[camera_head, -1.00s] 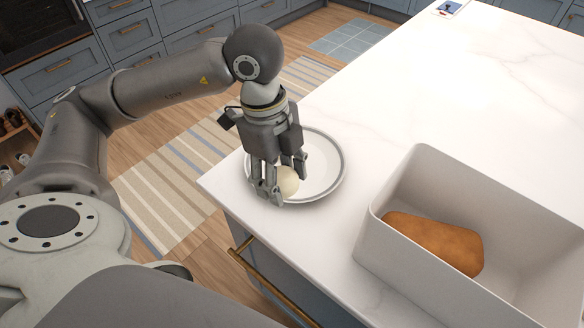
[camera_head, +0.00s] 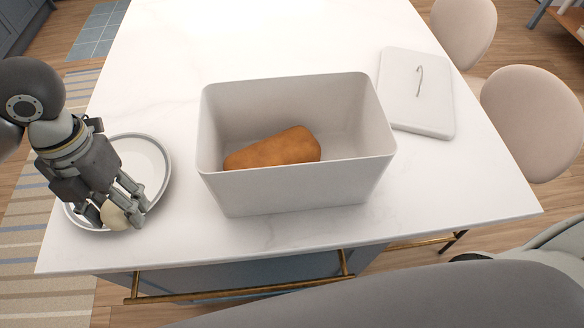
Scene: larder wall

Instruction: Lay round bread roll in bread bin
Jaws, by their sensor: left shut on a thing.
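The round bread roll (camera_head: 115,217) is pale and sits at the near edge of a white plate with a grey rim (camera_head: 158,165). My left gripper (camera_head: 122,212) is shut on the roll, its fingers partly covering it. I cannot tell whether the roll still touches the plate. The bread bin (camera_head: 290,192) is an open white box in the middle of the counter, to the right of the gripper. A brown loaf (camera_head: 275,150) lies inside it towards the left, with free room at its right. My right gripper is not in view.
The bin's lid (camera_head: 416,95), with a handle, lies flat on the counter at the right. The white counter (camera_head: 240,40) is clear behind the bin. A brass rail (camera_head: 240,290) runs below the front edge. Two beige chairs (camera_head: 532,120) stand at the right.

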